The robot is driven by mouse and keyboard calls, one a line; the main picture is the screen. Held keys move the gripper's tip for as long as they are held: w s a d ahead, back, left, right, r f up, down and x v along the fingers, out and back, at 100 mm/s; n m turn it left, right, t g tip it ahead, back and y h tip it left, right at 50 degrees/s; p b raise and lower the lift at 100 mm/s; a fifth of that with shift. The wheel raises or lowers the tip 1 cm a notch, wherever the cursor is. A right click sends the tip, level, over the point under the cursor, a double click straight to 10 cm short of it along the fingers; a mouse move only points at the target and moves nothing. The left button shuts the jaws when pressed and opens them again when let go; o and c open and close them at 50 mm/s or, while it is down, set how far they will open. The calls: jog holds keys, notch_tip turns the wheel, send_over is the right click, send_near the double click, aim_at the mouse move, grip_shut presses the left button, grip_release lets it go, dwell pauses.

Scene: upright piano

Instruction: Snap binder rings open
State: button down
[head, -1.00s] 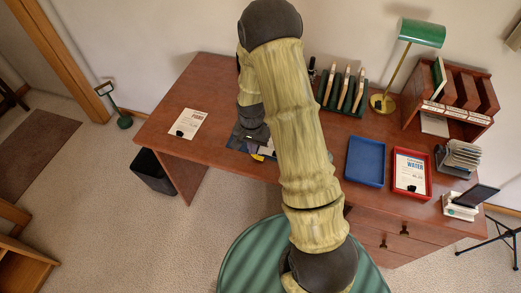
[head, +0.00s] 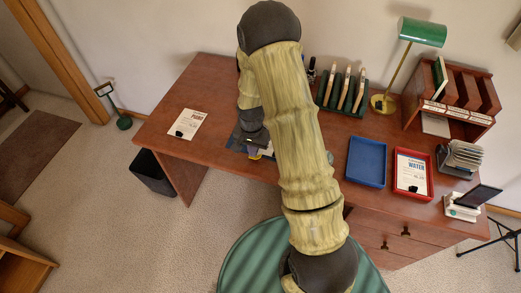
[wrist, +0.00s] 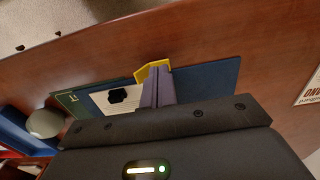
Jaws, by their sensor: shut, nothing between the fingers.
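A dark blue binder (wrist: 208,88) lies open and flat on the desk in the wrist view. White paper with a black patch (wrist: 117,95) and a green tab marked 1 (wrist: 72,100) lie at its left part. My gripper (wrist: 156,82) is over the middle of the binder, its purple-grey fingers shut and empty. A yellow piece (wrist: 148,71) shows right at the fingertips; I cannot tell whether it belongs to the fingers or the binder. The rings are hidden behind the gripper. In the head view my arm covers most of the binder (head: 236,139), and my gripper (head: 254,154) shows at its front.
On the desk (head: 200,85), a blue tray (head: 366,162) and a red tray (head: 426,176) lie right of my arm. A green rack (head: 341,95), brass lamp (head: 384,103) and wooden sorter (head: 462,90) stand behind. A printed sheet (head: 190,118) lies left, with bare desk around it.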

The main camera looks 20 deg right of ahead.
notch_tip(320, 180, up, 8)
jog(key=p, duration=0.6)
dwell(0.4)
dwell(0.5)
jog(key=s+r+n+t, duration=0.2)
jog(key=s+r+n, duration=0.5)
jog(key=s+r, duration=0.7)
notch_tip(320, 180, up, 4)
jog(key=shift+s+r+t, duration=0.2)
jog(key=shift+r+t, duration=0.05)
jog(key=shift+t, duration=0.05)
